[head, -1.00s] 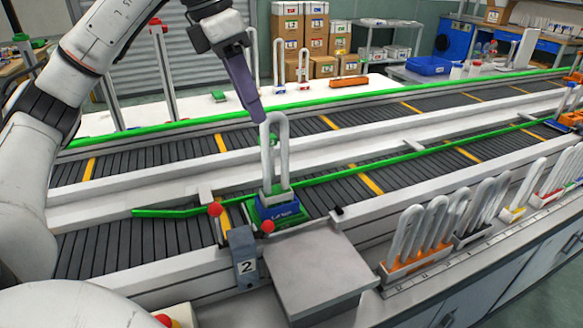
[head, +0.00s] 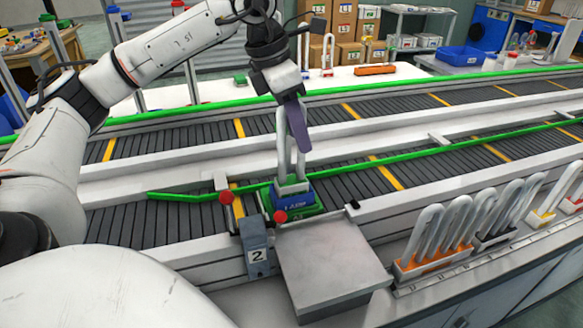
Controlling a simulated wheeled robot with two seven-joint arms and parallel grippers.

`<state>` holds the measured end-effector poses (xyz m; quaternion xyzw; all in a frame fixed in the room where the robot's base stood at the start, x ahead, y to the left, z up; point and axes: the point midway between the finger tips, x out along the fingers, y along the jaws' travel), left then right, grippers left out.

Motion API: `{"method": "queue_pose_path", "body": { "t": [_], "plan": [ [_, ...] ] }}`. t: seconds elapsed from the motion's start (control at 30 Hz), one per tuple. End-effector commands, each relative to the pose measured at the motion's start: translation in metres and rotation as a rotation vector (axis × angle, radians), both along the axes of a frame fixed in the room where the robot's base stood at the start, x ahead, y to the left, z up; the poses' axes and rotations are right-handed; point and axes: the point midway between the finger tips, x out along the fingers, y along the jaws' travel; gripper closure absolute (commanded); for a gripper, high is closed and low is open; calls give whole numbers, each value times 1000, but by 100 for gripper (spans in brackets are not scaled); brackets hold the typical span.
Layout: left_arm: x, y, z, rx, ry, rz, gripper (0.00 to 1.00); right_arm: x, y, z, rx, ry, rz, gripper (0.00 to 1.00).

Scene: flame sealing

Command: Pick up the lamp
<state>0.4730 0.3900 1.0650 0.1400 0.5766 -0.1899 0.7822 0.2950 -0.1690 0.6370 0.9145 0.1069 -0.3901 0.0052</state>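The lamp (head: 283,150) is a white inverted-U tube on a blue base. It stands upright in a green holder (head: 310,211) on the near conveyor, by the post marked 2. My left gripper (head: 300,145) points down at the upper part of the tube, with its purple fingers in front of it and covering part of its right leg. From this angle I cannot tell whether the fingers touch the tube or how far apart they are. My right gripper is not in view.
A flat grey plate (head: 330,268) lies just in front of the holder. Two red knobs (head: 226,198) stand close to it. Racks of U-shaped tubes (head: 440,259) line the right counter. The far conveyor (head: 400,118) is clear behind the lamp.

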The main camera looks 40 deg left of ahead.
Motion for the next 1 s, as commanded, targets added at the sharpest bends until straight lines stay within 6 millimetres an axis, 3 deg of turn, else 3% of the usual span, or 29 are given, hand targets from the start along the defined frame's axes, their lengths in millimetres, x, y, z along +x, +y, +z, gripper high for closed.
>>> {"method": "queue_pose_path", "body": {
  "t": [0.2, 0.4, 0.8, 1.0],
  "plan": [
    [0, 0, -1, 0, 0, 0, 66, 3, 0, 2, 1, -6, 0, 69],
    [0, 0, 0, 0, 0, 0, 100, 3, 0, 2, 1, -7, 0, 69],
    [0, 0, 1, 0, -1, -1, 100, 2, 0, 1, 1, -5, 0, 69],
    [1, -1, 14, -1, -3, -1, 100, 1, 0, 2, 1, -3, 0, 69]
  ]
}}
